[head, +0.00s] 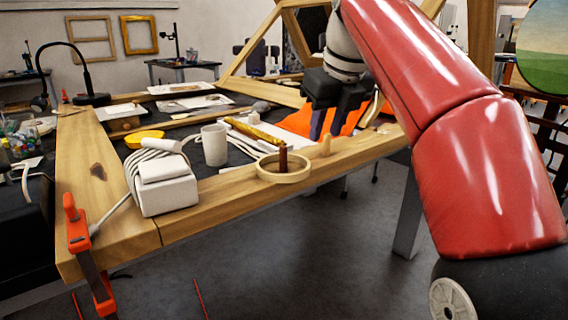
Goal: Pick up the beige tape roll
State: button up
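The beige tape roll (283,178) lies flat on the wooden front edge of the workbench, right of the white box. A brown upright peg-like thing (283,158) stands inside its ring. My gripper (327,134) is behind and to the right of the roll, with its dark fingers pointing down over the orange cloth. The fingers look parted, with orange showing between them and nothing visible held. My red arm reaches in from the right. The roll is not hidden by the arm.
A small wooden knob-like piece (325,146) stands just right of the roll. A white corded box (166,187), a grey mug (214,145), a gold rod (252,130) and an orange cloth (296,122) are nearby. A red clamp (76,227) grips the front left corner.

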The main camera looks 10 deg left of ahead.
aim_at(307, 159)
jog(key=shift+m, duration=0.7)
jog(key=x, duration=0.2)
jog(key=a+b+x, duration=0.1)
jog(key=x, duration=0.2)
jog(key=a+x, duration=0.1)
jog(key=x, duration=0.1)
jog(key=shift+w+f, duration=0.1)
jog(key=shift+w, duration=0.05)
grip_shut()
